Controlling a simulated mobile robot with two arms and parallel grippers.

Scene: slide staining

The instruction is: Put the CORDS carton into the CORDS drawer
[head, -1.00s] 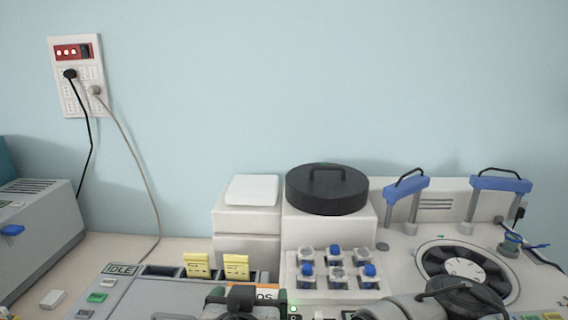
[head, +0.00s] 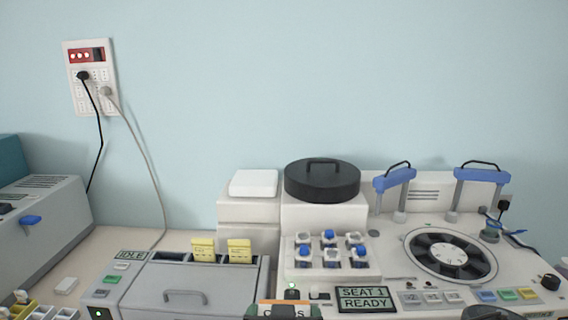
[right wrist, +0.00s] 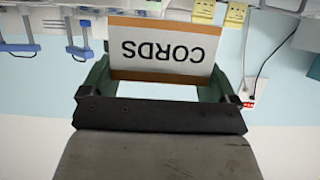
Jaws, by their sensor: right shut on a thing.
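The CORDS carton (head: 268,309) shows at the bottom edge of the head view, mostly cut off. In the right wrist view the carton (right wrist: 163,48) is white with brown edges, and its CORDS label appears upside down. My right gripper (right wrist: 164,68) has its green fingers on both sides of the carton and is shut on it. My left gripper is not in view. No drawer marked CORDS can be seen.
A grey machine marked IDLE (head: 150,290) with a handled front and yellow racks stands at left centre. A white machine reading SEAT 1 READY (head: 364,299) with a round rotor (head: 450,255) stands to the right. A wall outlet (head: 90,77) has two cords plugged in.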

